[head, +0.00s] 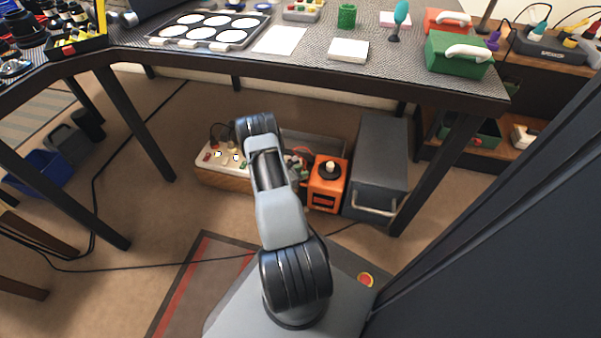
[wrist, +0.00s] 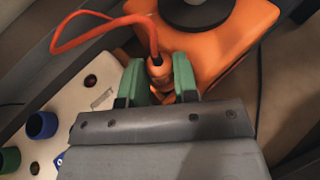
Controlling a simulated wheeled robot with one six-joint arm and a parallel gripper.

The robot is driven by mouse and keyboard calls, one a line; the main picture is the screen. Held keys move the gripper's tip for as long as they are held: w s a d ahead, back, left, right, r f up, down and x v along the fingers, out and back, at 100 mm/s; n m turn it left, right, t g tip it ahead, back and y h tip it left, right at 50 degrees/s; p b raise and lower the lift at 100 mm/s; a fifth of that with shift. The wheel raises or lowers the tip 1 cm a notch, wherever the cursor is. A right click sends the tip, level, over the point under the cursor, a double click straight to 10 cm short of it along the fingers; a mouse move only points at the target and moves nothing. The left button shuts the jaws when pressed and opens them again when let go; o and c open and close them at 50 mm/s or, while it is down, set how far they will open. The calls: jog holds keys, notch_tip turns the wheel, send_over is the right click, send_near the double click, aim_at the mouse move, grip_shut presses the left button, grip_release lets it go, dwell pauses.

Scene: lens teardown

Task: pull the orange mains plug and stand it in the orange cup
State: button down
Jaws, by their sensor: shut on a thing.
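In the wrist view my gripper (wrist: 159,82), with green finger pads, is shut on the orange mains plug (wrist: 158,69). An orange cord loops from the plug up and to the left. The plug's lower end is hidden between the fingers and behind the gripper body, so I cannot tell whether it sits in a socket. In the head view my arm hides the gripper and plug; some orange cord (head: 302,151) shows just right of it. I cannot make out an orange cup for certain in either view.
An orange box (head: 324,197) with a round black-and-cream knob stands close right of the gripper. A pale socket panel (head: 211,160) lies left, and a grey cabinet (head: 376,165) stands further right. The table (head: 420,83) overhangs them. Open floor lies to the left.

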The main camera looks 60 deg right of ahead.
jog(key=shift+f, duration=1)
dwell(0.3)
jog(key=c, duration=0.8)
grip_release()
jog(key=shift+s, duration=0.1)
jog(key=p+v, duration=0.1)
jog(key=v, duration=0.3)
jog(key=p+v, duration=0.2)
jog(key=v, duration=0.3)
jog(key=p+v, duration=0.2)
jog(key=v, duration=0.3)
jog(key=shift+w+d+r, duration=0.1)
jog(key=shift+w+d, duration=0.05)
jog(key=shift+w, duration=0.1)
